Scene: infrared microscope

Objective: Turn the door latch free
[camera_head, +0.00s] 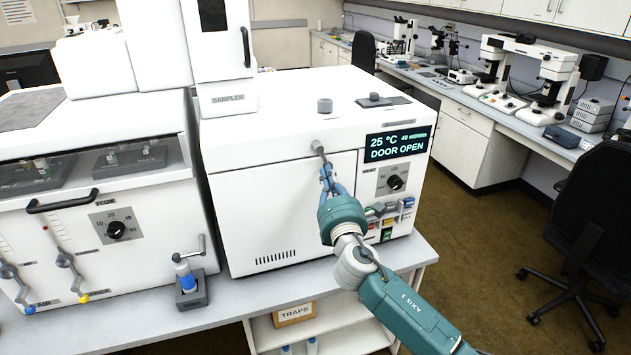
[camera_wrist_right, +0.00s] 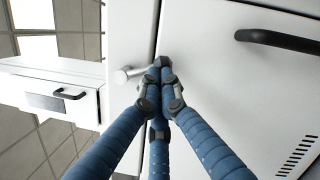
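The door latch (camera_head: 318,147) is a small grey metal lever at the top right corner of the white oven's door (camera_head: 285,205). It also shows in the wrist view (camera_wrist_right: 130,74), with its lever pointing toward my fingertips. My right gripper (camera_head: 326,172) is at the lever's free end, its blue fingers drawn together in the wrist view (camera_wrist_right: 161,68). The fingertips overlap or touch the lever's end; whether any of it lies between them is hidden. The door looks flush with the front. My left gripper is out of view.
The oven's display (camera_head: 398,145) reads 25 °C and DOOR OPEN. A dial (camera_head: 395,183) and coloured switches (camera_head: 388,215) sit right of the door. A black handle (camera_wrist_right: 278,40) shows in the wrist view. A blue-and-grey device (camera_head: 190,280) stands at the bench front.

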